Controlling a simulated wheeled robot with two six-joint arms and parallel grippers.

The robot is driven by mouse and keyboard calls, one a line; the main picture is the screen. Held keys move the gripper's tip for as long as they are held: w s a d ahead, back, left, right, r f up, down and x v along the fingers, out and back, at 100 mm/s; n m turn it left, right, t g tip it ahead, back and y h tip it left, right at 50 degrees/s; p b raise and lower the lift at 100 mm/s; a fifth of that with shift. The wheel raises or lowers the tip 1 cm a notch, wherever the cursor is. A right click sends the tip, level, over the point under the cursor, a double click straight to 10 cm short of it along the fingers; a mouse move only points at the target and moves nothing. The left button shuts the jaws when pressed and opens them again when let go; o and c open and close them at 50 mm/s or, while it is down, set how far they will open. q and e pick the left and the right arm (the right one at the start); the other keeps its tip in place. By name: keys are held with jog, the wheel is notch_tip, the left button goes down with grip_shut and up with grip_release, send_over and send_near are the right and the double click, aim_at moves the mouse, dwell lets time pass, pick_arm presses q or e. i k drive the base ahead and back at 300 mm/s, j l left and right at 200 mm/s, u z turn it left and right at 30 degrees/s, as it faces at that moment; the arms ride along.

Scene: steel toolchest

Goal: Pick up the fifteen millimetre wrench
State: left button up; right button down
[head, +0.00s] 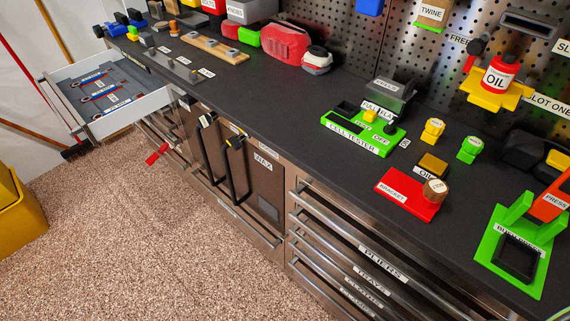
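An open drawer (150,105) sticks out at the far left, below the bench's end. In it lies a dark grey insert with several wrenches, seen small. One wrench (93,77) lies toward the back, another (100,91) in the middle, and another (116,103) nearer the front. They have blue or red parts and white labels too small to read, so I cannot tell which is the fifteen millimetre one. Neither of my grippers is in view.
The dark worktop (270,110) carries a green cell tester (355,135), a red bracket block (405,195) and a green stand (495,250). Closed drawers (370,260) line the front. A yellow bin (18,215) stands at left. The speckled floor (150,240) is mostly clear.

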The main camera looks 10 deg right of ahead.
aim_at(97, 76)
jog(key=k+l+u, duration=0.25)
jog(key=k+l, duration=0.55)
jog(key=l, duration=0.15)
jog(key=i+j, duration=1.1)
jog(key=j, duration=0.25)
jog(key=i+j+z, duration=0.1)
jog(key=z, duration=0.4)
jog(key=j+z, duration=0.25)
jog(key=z, duration=0.2)
jog(key=i+j+z, duration=0.1)
jog(key=j+z, duration=0.35)
jog(key=j, duration=0.8)
jog(key=k+j+z, duration=0.1)
jog(key=j+z, duration=0.35)
jog(key=j, duration=0.75)
